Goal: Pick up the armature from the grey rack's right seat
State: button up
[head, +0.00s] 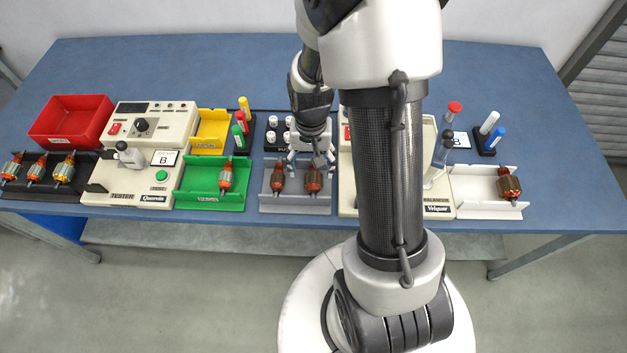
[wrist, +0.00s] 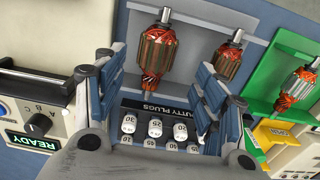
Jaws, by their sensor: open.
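The grey rack (head: 295,209) stands near the table's front edge, with an armature in each of its two seats. The right-seat armature (head: 313,181) has an orange-red winding and a steel shaft; in the wrist view it is the left one (wrist: 157,52). The left-seat armature (head: 277,179) appears to its right in the wrist view (wrist: 228,56). My gripper (head: 312,160) is open and empty, at the rack's right seat. In the wrist view its blue-padded fingers (wrist: 161,65) stand on either side of the right-seat armature; contact cannot be told.
A black putty-plug tray (wrist: 155,112) with white plugs lies behind the rack. The green rack (head: 210,200) with one armature is to the left. The balancer (head: 346,190) stands close on the right, partly hidden by my arm. A white rack (head: 485,204) holds another armature.

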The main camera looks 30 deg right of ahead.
aim_at(314, 174)
jog(key=f+b, duration=0.1)
jog(key=f, duration=0.2)
jog(key=f+b, duration=0.1)
jog(key=f, duration=0.1)
jog(key=shift+s+d+f+b, duration=0.15)
jog(key=shift+s+f+b, duration=0.05)
jog(key=shift+s+b, duration=0.15)
jog(key=shift+r, duration=0.1)
jog(key=shift+c, duration=0.5)
jog(key=c, duration=1.3)
